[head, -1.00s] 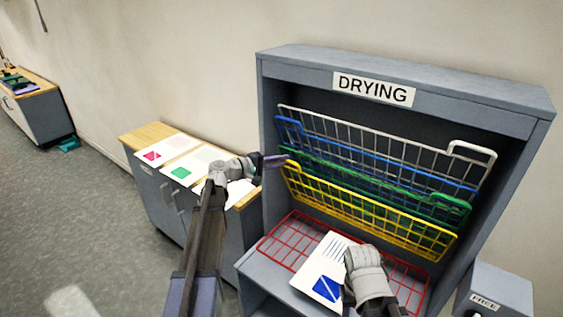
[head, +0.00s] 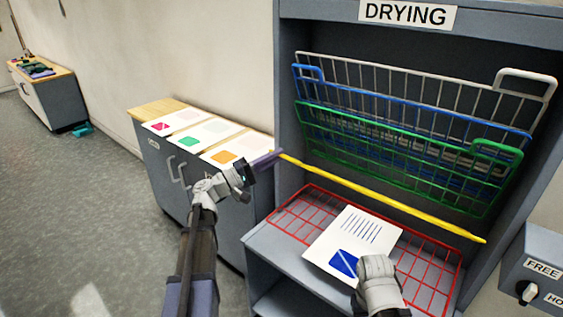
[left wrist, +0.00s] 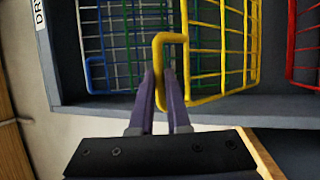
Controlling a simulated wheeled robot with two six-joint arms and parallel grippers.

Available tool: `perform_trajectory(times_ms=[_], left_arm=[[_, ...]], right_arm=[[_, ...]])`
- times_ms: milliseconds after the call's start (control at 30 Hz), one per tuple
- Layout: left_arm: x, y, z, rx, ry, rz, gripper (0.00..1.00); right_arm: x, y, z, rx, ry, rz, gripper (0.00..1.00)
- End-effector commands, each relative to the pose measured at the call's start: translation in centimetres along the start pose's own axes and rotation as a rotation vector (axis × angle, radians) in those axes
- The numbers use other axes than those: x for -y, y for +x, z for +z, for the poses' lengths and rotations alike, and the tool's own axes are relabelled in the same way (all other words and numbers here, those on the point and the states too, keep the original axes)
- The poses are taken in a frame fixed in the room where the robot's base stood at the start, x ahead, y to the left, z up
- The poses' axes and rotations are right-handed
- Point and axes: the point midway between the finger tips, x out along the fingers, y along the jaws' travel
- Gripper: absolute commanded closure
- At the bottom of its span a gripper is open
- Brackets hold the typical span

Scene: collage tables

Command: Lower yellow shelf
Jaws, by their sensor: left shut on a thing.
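The yellow shelf (head: 380,196) shows as a thin, nearly edge-on bar across the drying rack, above the red shelf (head: 418,265). My left gripper (head: 268,160) is at its left front end. In the left wrist view the purple fingers (left wrist: 165,88) are shut on the yellow handle loop of the shelf (left wrist: 206,52). My right gripper (head: 378,284) is at the lower right corner of a white card (head: 352,240) with blue marks, which lies over the red shelf. Its fingertips are hidden, so I cannot tell its grip.
The green (head: 390,155), blue (head: 320,85) and white (head: 420,75) shelves are tilted up inside the grey rack (head: 288,100). A cabinet (head: 155,150) with several printed sheets stands to the left. A box labelled FREE (head: 545,255) is at the right.

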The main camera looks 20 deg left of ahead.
Motion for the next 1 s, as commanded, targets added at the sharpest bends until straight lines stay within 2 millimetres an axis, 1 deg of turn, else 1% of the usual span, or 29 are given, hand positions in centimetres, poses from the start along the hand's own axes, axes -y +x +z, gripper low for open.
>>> perform_trajectory(times_ms=[33, 300, 700, 800, 1000], left_arm=[[1.9, -1.0, 0.5, 0.0, 0.011, 0.02, 1.0], [5.0, -4.0, 1.7, 0.003, 0.064, 0.151, 1.0], [10.5, -7.0, 2.8, 0.007, 0.144, 0.342, 1.0], [11.8, -7.7, 3.1, 0.008, 0.161, 0.384, 1.0], [14.0, -8.9, 3.5, 0.005, 0.173, 0.411, 1.0]], right_arm=[[0.2, 2.5, -0.1, 0.0, 0.0, 0.0, 0.53], [0.7, 9.0, -0.5, 0.0, -0.002, 0.006, 0.53], [1.6, 18.7, -1.2, -0.004, -0.011, 0.007, 0.53], [1.9, 20.9, -1.3, -0.005, -0.012, 0.006, 0.53], [2.2, 23.8, -1.5, -0.005, -0.007, 0.004, 0.53]])
